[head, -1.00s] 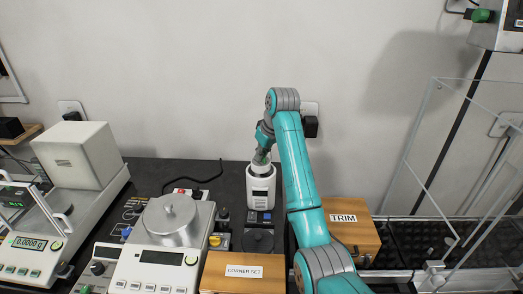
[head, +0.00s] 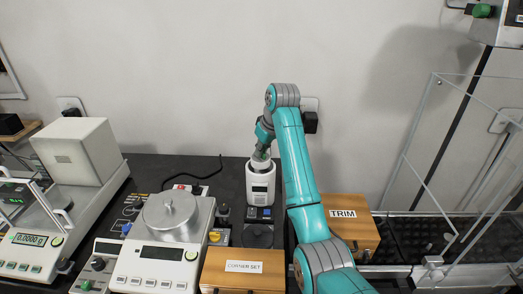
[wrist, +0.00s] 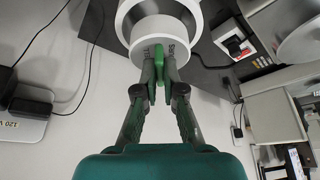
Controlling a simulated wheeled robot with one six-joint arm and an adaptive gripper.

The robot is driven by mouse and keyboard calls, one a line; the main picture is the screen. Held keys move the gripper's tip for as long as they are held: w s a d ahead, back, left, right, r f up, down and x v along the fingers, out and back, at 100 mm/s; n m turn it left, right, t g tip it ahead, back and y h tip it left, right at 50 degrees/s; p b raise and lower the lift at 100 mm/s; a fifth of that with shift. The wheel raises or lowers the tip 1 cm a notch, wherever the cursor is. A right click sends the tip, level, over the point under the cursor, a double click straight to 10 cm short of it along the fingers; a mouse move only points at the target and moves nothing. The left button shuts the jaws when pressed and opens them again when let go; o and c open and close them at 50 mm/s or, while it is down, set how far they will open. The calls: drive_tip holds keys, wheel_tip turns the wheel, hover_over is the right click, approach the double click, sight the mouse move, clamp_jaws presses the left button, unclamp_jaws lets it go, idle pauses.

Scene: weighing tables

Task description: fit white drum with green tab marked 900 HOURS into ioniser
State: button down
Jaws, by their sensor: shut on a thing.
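The white drum (wrist: 150,32) fills the top of the wrist view, with partly readable dark lettering on its face. Its green tab (wrist: 158,59) sits between my fingertips. My gripper (wrist: 159,72) is shut on this tab. A white ring with a dark inner band (wrist: 124,12), which looks like the ioniser's mouth, surrounds the drum in that view; how deep the drum sits I cannot tell. In the head view the white ioniser (head: 260,190) stands upright at the back of the bench, and my gripper (head: 261,156) is right at its top. The drum is mostly hidden there.
A wooden box marked TRIM (head: 352,235) is right of my arm. Another labelled wooden box (head: 243,272) is in front of the ioniser. A balance with a round metal pan (head: 190,250) stands left. A clear-walled enclosure (head: 425,150) is at right. A black cable (head: 205,178) lies behind.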

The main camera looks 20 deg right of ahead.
sight(262, 165)
drive_tip(key=shift+f, duration=3.25)
drive_tip(key=c, duration=1.2)
unclamp_jaws()
